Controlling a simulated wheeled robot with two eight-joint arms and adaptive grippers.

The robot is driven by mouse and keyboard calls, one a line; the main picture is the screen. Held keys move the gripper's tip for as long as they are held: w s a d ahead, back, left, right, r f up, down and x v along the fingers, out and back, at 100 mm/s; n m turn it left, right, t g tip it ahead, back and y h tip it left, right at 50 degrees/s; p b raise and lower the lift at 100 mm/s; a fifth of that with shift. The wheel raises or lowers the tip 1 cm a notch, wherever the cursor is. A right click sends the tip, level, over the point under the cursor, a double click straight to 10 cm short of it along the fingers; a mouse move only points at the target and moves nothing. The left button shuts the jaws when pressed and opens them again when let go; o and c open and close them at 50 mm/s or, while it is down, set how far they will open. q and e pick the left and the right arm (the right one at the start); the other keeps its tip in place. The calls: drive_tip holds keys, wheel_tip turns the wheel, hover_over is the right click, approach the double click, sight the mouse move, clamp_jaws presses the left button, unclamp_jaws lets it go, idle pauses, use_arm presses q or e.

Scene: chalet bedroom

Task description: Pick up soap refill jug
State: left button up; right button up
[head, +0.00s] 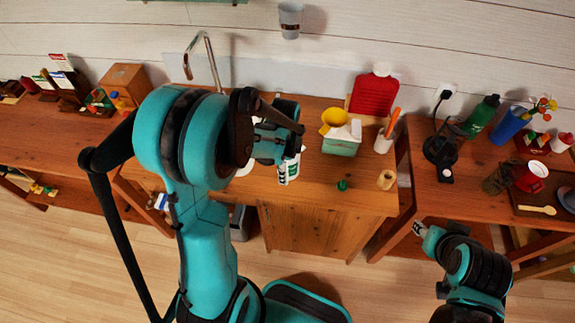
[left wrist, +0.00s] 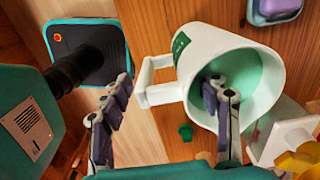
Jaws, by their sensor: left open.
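The soap refill jug appears to be the white handled vessel (left wrist: 225,55) with a green label and pale green inside, large in the left wrist view. In the head view, a white item with a green label (head: 283,172), apparently the same jug, stands on the counter, partly hidden by my left gripper (head: 285,142). In the left wrist view my left gripper (left wrist: 168,108) is open. One finger is left of the jug's handle; the other overlaps its mouth. Contact and depth are unclear. My right gripper (head: 421,231) is low at the right, away from the jug; its jaws are too small to judge.
A teal box (head: 342,146) with a yellow cup (head: 334,118), a small green cap (head: 343,185), a wooden piece (head: 387,180) and a red container (head: 374,96) stand to the right on the counter. The counter's front right is mostly clear.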

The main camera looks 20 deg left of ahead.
use_arm(q)
clamp_jaws()
drive_tip(key=shift+r, duration=0.1)
